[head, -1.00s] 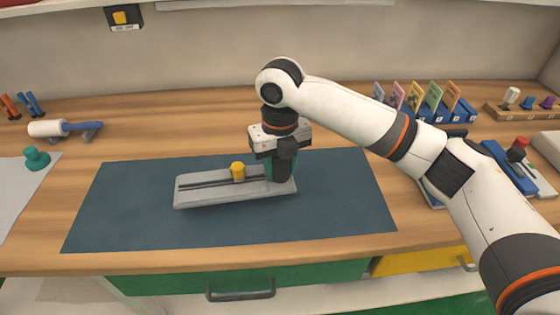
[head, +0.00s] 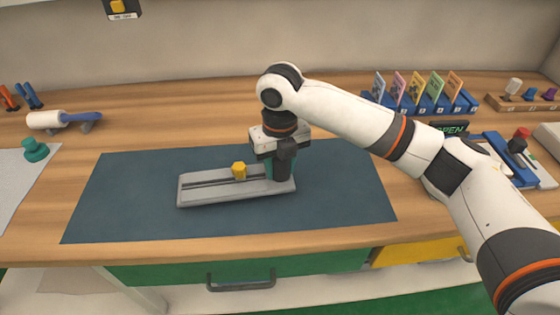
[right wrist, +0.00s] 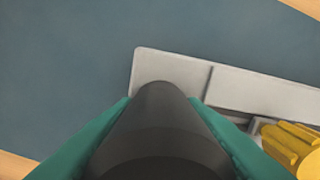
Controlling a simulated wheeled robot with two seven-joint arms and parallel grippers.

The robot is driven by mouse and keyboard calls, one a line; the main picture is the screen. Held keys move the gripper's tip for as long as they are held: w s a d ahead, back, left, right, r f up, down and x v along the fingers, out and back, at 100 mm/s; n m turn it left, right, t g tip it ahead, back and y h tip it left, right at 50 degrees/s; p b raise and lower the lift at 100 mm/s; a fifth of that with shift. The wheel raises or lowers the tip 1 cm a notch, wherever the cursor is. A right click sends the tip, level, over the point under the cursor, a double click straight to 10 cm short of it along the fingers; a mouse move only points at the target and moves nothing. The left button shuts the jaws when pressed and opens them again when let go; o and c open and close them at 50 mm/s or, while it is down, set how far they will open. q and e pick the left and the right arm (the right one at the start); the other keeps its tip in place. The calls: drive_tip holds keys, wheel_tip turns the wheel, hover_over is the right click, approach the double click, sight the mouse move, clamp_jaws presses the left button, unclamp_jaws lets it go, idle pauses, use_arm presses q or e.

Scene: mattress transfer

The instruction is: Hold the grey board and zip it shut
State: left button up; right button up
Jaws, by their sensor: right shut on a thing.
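The grey board (head: 220,193) lies flat on the dark blue mat, long side running left to right, with a dark slot along its top. A yellow zip tab (head: 239,171) stands on the slot near the board's middle; it also shows in the right wrist view (right wrist: 294,146). My right gripper (head: 275,172), with teal fingers, is down at the board's right end. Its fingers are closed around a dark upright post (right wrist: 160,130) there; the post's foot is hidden. The yellow tab is just left of the fingers, apart from them. My left gripper is not in view.
The mat (head: 130,205) has free room around the board. A white roller with a blue handle (head: 62,121) and a teal knob (head: 35,150) are at left. A green drawer (head: 160,272) is below.

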drive_tip(key=shift+f, duration=0.8)
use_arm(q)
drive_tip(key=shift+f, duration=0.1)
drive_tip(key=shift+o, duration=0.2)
